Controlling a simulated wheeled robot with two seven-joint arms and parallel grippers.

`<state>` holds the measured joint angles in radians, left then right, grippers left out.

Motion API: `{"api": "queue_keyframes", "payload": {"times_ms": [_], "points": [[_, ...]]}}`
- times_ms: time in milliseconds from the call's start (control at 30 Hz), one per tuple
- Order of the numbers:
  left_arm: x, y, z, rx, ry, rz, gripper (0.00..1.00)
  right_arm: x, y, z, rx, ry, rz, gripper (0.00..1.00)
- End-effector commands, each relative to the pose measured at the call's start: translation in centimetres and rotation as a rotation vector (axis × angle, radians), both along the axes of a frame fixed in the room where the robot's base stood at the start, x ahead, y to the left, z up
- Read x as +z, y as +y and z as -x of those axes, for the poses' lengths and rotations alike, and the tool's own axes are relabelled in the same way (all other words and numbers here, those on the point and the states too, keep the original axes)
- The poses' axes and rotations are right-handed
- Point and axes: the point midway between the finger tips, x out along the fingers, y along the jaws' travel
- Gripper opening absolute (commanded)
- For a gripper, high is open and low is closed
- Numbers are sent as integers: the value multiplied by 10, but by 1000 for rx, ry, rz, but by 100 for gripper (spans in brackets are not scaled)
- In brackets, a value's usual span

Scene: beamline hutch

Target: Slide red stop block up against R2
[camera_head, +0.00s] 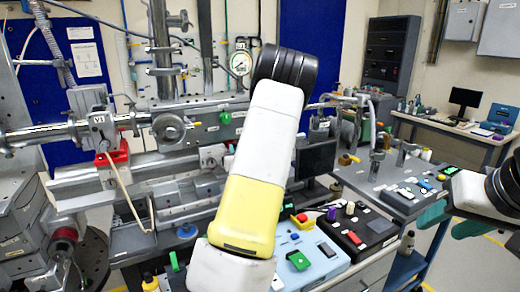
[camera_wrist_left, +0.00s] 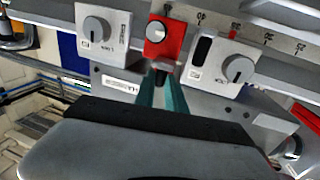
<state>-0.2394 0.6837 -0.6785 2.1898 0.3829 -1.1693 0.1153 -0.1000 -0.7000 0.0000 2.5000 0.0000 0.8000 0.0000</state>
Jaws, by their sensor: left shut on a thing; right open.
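My left gripper's teal fingers (camera_wrist_left: 162,78) are closed at the red block's lower edge. In the head view my left arm hides the left fingers. My right gripper (camera_head: 450,221) is open and empty at the right.
The rail (camera_wrist_left: 270,38) continues right with scale marks. In the head view, a blue box with buttons (camera_head: 318,262) and a dark box (camera_head: 358,234) stand at front centre. A grey bench top (camera_head: 385,185) with small parts lies to the right. A red bracket (camera_head: 112,154) is at the left.

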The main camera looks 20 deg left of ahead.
Motion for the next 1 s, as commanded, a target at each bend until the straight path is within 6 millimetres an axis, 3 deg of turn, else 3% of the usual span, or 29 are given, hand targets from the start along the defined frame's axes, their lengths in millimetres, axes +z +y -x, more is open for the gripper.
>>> {"api": "queue_keyframes", "payload": {"times_ms": [100,333,367,467,800,1000], "points": [[-1,11,13,5,2,2,0,0,0,0,0,0,0,47],[-1,12,14,6,3,2,0,0,0,0,0,0,0,47],[-1,12,14,6,3,2,17,0,0,0,0,0,0,47],[-1,12,14,6,3,2,37,0,0,0,0,0,0,47],[-1,10,14,3,2,1,37,0,0,0,0,0,0,47],[-1,-6,34,3,3,3,37,0,0,0,0,0,0,47]]}}
